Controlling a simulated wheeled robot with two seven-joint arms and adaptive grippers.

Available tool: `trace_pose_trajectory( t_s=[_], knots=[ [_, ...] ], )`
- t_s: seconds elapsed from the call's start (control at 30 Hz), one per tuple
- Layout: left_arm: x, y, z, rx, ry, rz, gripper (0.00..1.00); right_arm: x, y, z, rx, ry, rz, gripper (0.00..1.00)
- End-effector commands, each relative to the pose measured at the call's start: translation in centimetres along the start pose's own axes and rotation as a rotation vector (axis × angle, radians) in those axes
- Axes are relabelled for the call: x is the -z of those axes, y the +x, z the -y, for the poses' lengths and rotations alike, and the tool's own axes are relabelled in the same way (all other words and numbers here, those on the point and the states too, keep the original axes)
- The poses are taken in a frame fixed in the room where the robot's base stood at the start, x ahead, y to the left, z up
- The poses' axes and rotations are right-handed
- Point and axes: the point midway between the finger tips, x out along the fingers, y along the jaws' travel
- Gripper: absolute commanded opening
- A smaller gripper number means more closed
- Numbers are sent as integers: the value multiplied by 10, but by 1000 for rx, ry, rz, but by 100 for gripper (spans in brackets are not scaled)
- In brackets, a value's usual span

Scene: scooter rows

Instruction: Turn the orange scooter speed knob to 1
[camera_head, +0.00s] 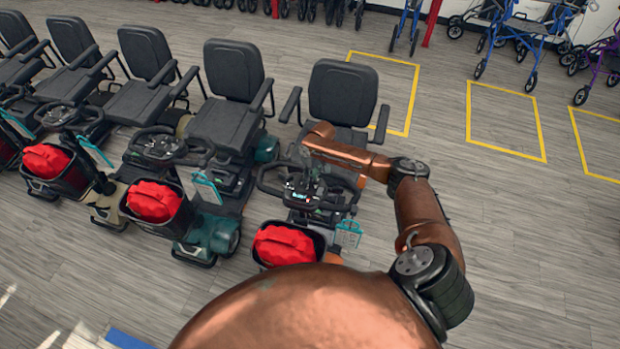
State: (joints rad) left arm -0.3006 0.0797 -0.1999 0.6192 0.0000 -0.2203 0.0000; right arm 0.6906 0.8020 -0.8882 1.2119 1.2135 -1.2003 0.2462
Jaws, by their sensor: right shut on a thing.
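The orange scooter is the rightmost in the row, with a black seat (343,93), a dark tiller console (300,197) with a small lit display, and a bit of orange body low down by its basket. My right arm reaches in from the right, over the scooter. My right gripper (314,178) is small and dark, just above the console's right part, and is shut on the speed knob there. The knob itself is hidden by the fingers, so its setting cannot be read. My left gripper is not in view.
A red bag (284,246) sits in the scooter's front basket. A teal scooter (209,235) and several others stand close on the left. Walkers (540,35) stand at the back right. The grey floor (530,230) on the right, with yellow outlined boxes, is clear.

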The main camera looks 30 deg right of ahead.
Motion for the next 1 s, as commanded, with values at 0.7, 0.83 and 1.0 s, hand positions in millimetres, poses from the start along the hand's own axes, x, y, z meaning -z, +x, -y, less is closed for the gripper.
trace_pose_trajectory(
  t_s=[0.7, 0.83, 1.0],
  knots=[
    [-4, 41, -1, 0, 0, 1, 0, 0, 2, -6, 104, -668, 4, 0],
    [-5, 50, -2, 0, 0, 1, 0, 1, 2, -7, 123, -790, 4, 0],
    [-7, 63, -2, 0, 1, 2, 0, 1, 3, -8, 147, -949, 5, 0]
  ],
)
